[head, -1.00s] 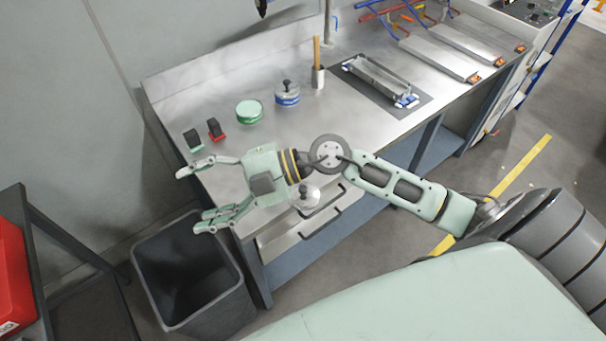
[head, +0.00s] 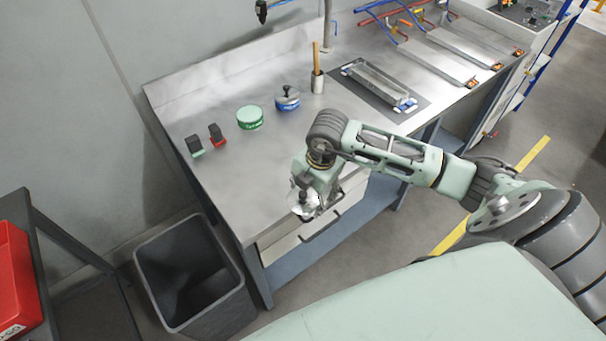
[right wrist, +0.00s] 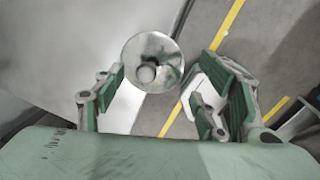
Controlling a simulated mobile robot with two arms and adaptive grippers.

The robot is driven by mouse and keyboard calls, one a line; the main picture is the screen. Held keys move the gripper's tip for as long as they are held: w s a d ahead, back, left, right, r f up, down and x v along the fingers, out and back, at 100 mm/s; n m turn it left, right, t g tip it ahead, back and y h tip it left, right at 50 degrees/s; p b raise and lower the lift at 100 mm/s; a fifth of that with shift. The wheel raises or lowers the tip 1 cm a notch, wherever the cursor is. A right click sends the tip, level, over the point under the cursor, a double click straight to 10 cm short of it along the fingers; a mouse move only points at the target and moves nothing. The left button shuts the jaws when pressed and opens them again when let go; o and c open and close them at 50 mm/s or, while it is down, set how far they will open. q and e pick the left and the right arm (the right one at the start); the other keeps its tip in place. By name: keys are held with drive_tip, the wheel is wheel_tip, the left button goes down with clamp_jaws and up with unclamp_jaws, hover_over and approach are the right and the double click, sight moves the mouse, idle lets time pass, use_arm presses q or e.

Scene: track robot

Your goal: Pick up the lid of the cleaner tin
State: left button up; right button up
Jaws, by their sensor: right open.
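A round, shiny metal lid (head: 301,209) with a knob on top lies near the front edge of the bench. In the right wrist view the lid (right wrist: 151,52) shows from above, its knob near its middle. My right gripper (head: 313,194) points down over the lid and partly hides it in the head view. In the right wrist view my right gripper (right wrist: 165,74) is open, with one finger on each side of the lid's near part; contact cannot be told. A blue tin (head: 287,103) with a dark knob on top and a green tin (head: 250,118) stand farther back. My left gripper is not in view.
A metal cup (head: 317,82) holding a wooden-handled tool and a metal tray (head: 378,84) are behind. A black bin (head: 190,272) stands on the floor.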

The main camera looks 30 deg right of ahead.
drive_tip(key=shift+w+a+f, duration=0.1)
drive_tip(key=shift+f, duration=0.55)
drive_tip(key=shift+w+a+f, duration=0.1)
drive_tip(key=shift+f, duration=0.55)
drive_tip(key=shift+c, duration=0.5)
drive_tip(key=c, duration=1)
drive_tip(key=shift+r, duration=0.15)
